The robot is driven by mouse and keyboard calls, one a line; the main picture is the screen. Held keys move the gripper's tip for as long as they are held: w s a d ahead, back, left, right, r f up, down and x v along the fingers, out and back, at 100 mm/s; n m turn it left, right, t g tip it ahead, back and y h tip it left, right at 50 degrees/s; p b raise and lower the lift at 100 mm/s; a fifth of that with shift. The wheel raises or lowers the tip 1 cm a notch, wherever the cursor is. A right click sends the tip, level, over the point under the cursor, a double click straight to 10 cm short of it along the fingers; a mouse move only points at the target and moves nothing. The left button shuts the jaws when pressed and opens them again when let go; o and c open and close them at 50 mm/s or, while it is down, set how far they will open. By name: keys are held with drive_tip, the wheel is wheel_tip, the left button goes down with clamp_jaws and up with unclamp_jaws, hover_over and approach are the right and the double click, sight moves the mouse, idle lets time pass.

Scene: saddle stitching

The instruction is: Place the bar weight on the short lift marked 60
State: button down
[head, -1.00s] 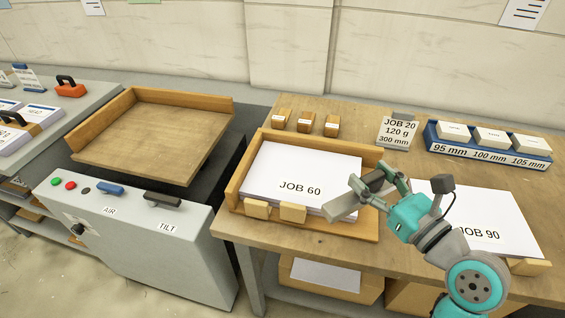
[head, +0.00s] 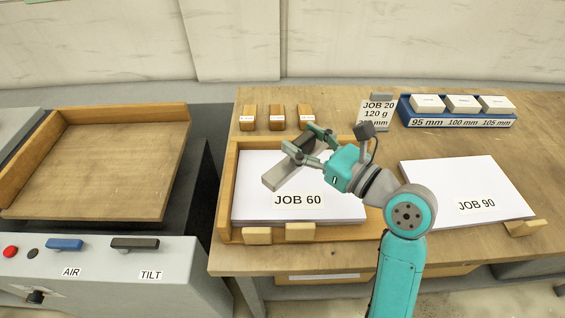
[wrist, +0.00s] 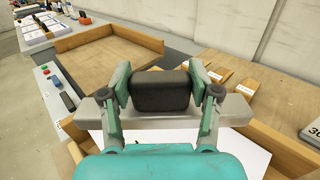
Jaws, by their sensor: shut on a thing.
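The bar weight is a grey bar (head: 284,171) with a black grip (head: 297,142). My gripper (head: 303,141) is shut on the black grip, with one finger on each side. In the wrist view the black grip (wrist: 160,90) sits between the fingers and the grey bar (wrist: 150,122) runs crosswise under it. The lift marked JOB 60 (head: 260,208) is a white paper stack in a wooden tray (head: 228,190). The bar is over the back part of this stack; whether it touches the paper I cannot tell. My gripper and the bar hide part of the stack.
The JOB 90 stack (head: 460,178) lies to the right. A wooden jogger tray (head: 100,160) with a control box (head: 100,285) is at the left.

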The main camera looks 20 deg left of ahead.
drive_tip(key=shift+w+a+f, duration=0.1)
drive_tip(key=shift+a+f, duration=0.05)
drive_tip(key=shift+a, duration=0.05)
drive_tip(key=f, duration=0.4)
drive_tip(key=shift+a+f, duration=0.2)
drive_tip(key=shift+f, duration=2.5)
drive_tip(key=shift+f, duration=0.1)
drive_tip(key=shift+c, duration=1.2)
unclamp_jaws()
drive_tip(key=shift+f, duration=0.15)
drive_tip(key=shift+d, duration=0.3)
drive_tip(key=v, duration=1.1)
drive_tip(key=shift+s+d, duration=0.2)
